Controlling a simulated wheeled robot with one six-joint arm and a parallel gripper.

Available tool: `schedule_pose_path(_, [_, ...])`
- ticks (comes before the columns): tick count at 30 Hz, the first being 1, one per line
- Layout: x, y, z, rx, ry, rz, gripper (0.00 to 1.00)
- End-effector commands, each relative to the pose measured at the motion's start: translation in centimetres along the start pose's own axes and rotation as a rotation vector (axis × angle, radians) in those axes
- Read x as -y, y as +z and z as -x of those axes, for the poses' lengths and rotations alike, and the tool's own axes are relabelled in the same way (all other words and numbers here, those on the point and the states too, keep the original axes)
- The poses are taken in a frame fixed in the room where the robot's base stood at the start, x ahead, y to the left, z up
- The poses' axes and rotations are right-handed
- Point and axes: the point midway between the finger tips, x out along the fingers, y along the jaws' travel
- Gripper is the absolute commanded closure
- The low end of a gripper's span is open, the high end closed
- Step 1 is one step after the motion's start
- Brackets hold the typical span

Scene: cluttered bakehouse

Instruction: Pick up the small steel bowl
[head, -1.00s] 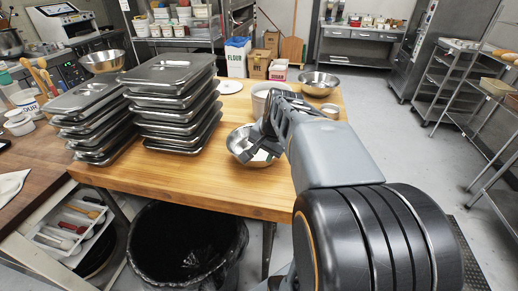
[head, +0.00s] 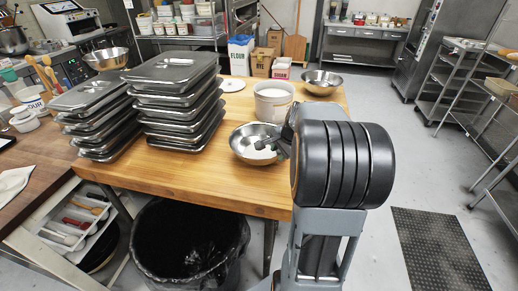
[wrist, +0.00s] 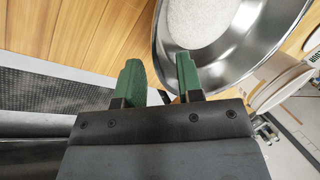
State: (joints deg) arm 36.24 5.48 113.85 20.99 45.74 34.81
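A small steel bowl (head: 243,151) with something whitish in it stands near the front right of the wooden table. In the wrist view the bowl (wrist: 245,62) fills the upper right, with white grainy matter at its bottom. My gripper (head: 268,144) is at the bowl's right side in the head view, partly hidden by my arm. In the wrist view my gripper (wrist: 160,80) has its two green fingertips apart, with the near rim showing between them. The right finger overlaps the bowl and the left is outside it. I cannot tell whether either touches the rim.
A white tub (head: 272,103) stands just behind the bowl. A second steel bowl (head: 322,83) is at the table's back right, and another (head: 106,59) is at the left. Stacks of lidded steel pans (head: 178,92) stand left. A black-lined bin (head: 190,243) is below the front edge.

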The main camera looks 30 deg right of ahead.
Motion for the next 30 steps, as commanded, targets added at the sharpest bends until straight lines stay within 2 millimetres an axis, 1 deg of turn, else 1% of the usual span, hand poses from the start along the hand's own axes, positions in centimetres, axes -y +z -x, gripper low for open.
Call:
schedule_pose_path(3, [0.1,0.0,-1.7,0.005,0.005,0.001,0.66])
schedule_pose_path(6, [0.1,0.0,-3.1,0.004,0.003,0.001,0.66])
schedule_pose_path(9, [0.1,0.0,-4.0,0.003,0.003,0.001,0.66])
schedule_pose_path(13, [0.1,0.0,-4.4,0.001,0.002,0.001,0.66])
schedule_pose_path(19, [0.1,-0.1,-4.4,0.001,0.001,0.001,0.66])
schedule_pose_path(27, [0.1,-0.1,-4.4,0.001,0.001,0.001,0.92])
schedule_pose_path(30, [0.1,-0.1,-4.4,0.001,0.001,0.001,1.00])
